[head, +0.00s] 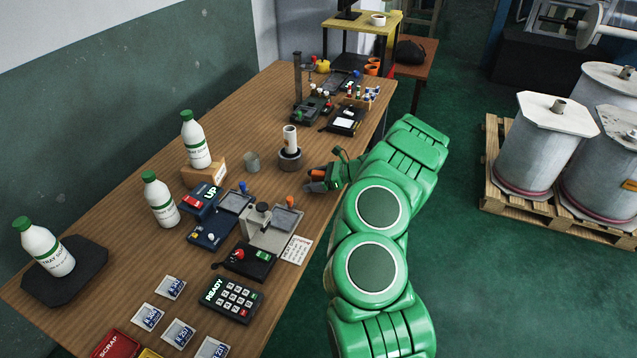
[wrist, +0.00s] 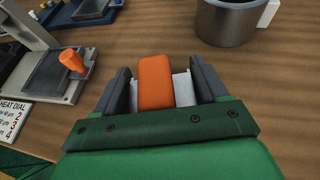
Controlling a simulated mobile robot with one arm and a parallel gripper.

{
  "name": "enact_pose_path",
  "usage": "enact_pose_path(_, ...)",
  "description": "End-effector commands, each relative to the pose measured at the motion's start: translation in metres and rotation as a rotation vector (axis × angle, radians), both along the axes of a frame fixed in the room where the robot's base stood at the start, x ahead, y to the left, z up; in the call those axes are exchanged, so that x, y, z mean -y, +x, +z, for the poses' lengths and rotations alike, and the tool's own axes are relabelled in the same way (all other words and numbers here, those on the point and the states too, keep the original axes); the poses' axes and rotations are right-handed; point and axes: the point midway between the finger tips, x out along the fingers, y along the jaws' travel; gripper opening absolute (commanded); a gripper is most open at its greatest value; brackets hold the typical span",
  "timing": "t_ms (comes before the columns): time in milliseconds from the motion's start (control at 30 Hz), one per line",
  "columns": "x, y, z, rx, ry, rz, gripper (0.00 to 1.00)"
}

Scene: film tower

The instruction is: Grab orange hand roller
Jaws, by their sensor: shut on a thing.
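The orange hand roller (wrist: 155,82) shows as an orange block between my gripper's fingers in the wrist view. My gripper (wrist: 153,88) is shut on it, with a grey finger on each side and pale pieces beside the block. In the head view my gripper (head: 316,181) is over the right part of the wooden table, with a bit of the orange roller (head: 318,173) showing at the jaws. The rest of the roller is hidden by the gripper. I cannot tell whether it touches the table.
A grey round pot (wrist: 228,22) stands beyond the gripper. At the left is a grey press with an orange knob (wrist: 72,60); the press (head: 268,226) also shows in the head view. White bottles (head: 160,199) stand at the table's left.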

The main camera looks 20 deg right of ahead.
Motion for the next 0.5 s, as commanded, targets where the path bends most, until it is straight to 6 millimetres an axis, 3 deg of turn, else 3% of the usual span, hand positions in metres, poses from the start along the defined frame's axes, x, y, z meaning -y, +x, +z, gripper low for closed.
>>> enact_pose_path(267, 0.000, 0.000, 0.002, 0.000, 0.000, 0.000, 0.38)
enact_pose_path(500, 0.000, 0.000, 0.021, 0.001, 0.001, -0.001, 0.38)
